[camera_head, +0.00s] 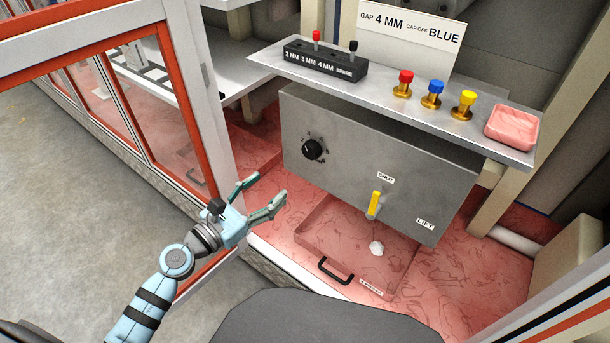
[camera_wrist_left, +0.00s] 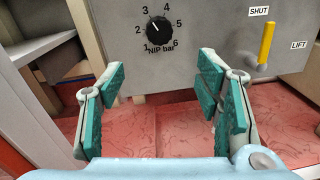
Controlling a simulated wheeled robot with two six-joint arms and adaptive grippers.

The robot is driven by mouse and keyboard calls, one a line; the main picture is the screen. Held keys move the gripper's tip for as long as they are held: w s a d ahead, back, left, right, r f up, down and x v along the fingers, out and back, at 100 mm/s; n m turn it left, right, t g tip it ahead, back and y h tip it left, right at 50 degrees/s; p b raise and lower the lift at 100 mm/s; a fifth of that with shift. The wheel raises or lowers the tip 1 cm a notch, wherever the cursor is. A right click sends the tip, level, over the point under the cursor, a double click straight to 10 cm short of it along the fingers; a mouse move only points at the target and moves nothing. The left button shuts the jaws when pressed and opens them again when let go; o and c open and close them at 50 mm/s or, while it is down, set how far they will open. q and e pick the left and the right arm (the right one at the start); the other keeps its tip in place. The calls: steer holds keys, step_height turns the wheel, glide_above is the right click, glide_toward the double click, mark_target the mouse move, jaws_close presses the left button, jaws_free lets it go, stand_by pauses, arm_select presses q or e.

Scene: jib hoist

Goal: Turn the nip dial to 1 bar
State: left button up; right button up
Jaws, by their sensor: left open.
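The nip dial is a round black knob (camera_head: 312,149) on the left part of a grey panel (camera_head: 350,176) in the head view. In the left wrist view the dial (camera_wrist_left: 158,28) has numbers 1 to 6 around it and "NIP bar" below. Its small white mark seems to point up and left, near the 3; the exact setting is hard to read. My left gripper (camera_head: 259,196) is open and empty, below and left of the dial and apart from it. In the wrist view its green-padded fingers (camera_wrist_left: 160,105) stand wide apart below the dial. My right gripper is out of view.
A yellow lever (camera_head: 374,204) between SHUT and LIFT labels is right of the dial. A shelf (camera_head: 385,103) above holds red, blue and yellow knobs and a pink tray (camera_head: 511,124). A red-framed glass guard (camera_head: 185,110) stands left, near my left arm.

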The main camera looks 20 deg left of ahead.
arm_select(q)
glide_toward(308, 154)
steer(key=x, duration=0.4)
steer(key=b+x, duration=0.1)
steer(key=x, duration=0.3)
steer(key=shift+w, duration=0.1)
steer(key=shift+w+d, duration=0.15)
steer(key=shift+w, duration=0.1)
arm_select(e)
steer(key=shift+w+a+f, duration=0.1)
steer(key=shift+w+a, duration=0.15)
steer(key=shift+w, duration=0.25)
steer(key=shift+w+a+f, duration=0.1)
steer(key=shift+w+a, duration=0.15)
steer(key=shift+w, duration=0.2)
arm_select(q)
steer(key=shift+r, duration=0.1)
steer(key=shift+c, duration=0.2)
steer(key=c, duration=1.1)
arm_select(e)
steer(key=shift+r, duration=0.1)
